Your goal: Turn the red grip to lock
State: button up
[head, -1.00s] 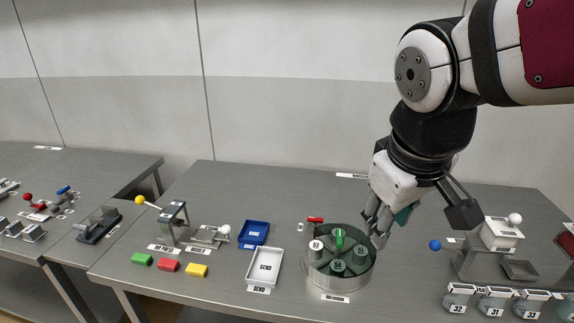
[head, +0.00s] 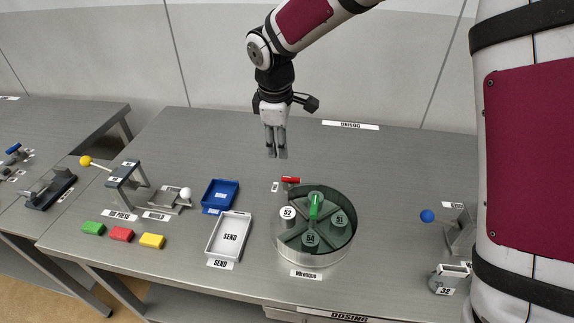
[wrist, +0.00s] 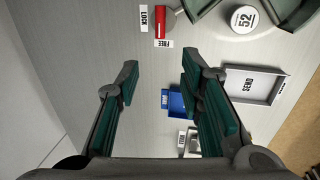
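The red grip (head: 291,180) sits at the back-left rim of the round metal drum (head: 283,252). In the wrist view the red grip (wrist: 161,24) is at the top, with its end beside the FREE label (wrist: 164,43). The LOCK label (wrist: 144,18) is to its left. My gripper (head: 277,156) points down above the table, behind and slightly left of the grip, apart from it. In the wrist view my gripper (wrist: 160,77) has its two green-padded fingers spread with nothing between them.
The drum holds green sectors, a green handle (head: 314,206) and numbered canisters, including a white one marked 52 (head: 288,216). A blue tray (head: 220,195) and a white SEND tray (head: 212,236) stand left. A blue ball knob (head: 427,216) is right.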

aim_at(283, 177)
jog(key=w+f, duration=0.1)
jog(key=f, duration=0.8)
jog(key=w+f, duration=0.1)
jog(key=f, duration=0.3)
jog(key=shift+w+d+f, duration=0.15)
jog(key=shift+w+d, duration=0.15)
jog(key=shift+c, duration=0.6)
grip_shut()
